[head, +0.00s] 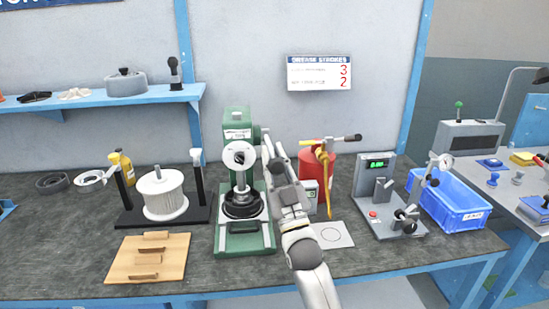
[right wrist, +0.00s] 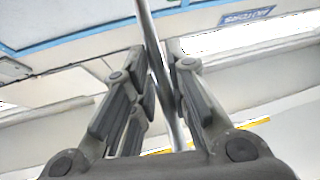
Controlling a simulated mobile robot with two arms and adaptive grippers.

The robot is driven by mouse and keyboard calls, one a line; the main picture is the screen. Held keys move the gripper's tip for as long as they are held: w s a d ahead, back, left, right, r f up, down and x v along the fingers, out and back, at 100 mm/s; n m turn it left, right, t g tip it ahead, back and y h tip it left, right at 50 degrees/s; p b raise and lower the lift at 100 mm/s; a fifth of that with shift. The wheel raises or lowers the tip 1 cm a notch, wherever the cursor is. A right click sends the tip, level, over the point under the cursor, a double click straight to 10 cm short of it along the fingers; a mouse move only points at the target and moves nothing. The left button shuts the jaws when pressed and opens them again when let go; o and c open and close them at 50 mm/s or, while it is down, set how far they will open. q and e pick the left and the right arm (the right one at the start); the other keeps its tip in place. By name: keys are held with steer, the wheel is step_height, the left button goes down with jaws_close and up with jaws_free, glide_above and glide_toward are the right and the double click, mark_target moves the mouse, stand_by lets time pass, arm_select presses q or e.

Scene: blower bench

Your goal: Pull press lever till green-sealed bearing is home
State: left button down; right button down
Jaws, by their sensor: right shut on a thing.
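The green press (head: 237,125) stands on the bench with a round white face near its top. Its ram (head: 240,181) points down at a black round housing (head: 242,204) on the press base. I cannot make out a green seal or the bearing's seating there. My right gripper (head: 271,148) is at the right side of the press head, shut on the press lever. In the right wrist view, the lever is a thin metal rod (right wrist: 150,35) running between the fingers (right wrist: 158,85). In the head view the gripper hides most of the lever. My left gripper is out of view.
A red grease drum (head: 311,158) with a yellow-handled pump stands close right of my gripper. A white rotor (head: 163,194) on a black stand is to the left. A wooden tray (head: 120,262), a gauge stand (head: 385,225) and a blue bin (head: 455,212) are also on the bench.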

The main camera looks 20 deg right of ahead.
steer(key=shift+w+a+f, duration=0.15)
steer(key=shift+w+f, duration=0.05)
steer(key=shift+f, duration=0.3)
steer(key=c, duration=1.6)
jaws_free()
steer(key=shift+y, duration=0.3)
steer(key=shift+c, duration=0.2)
steer(key=shift+o, duration=0.8)
steer(key=shift+w+a, duration=0.1)
steer(key=shift+w, duration=0.15)
steer(key=v, duration=1.2)
steer(key=shift+r, duration=0.2)
steer(key=shift+s+f, duration=0.1)
steer(key=shift+s, duration=0.1)
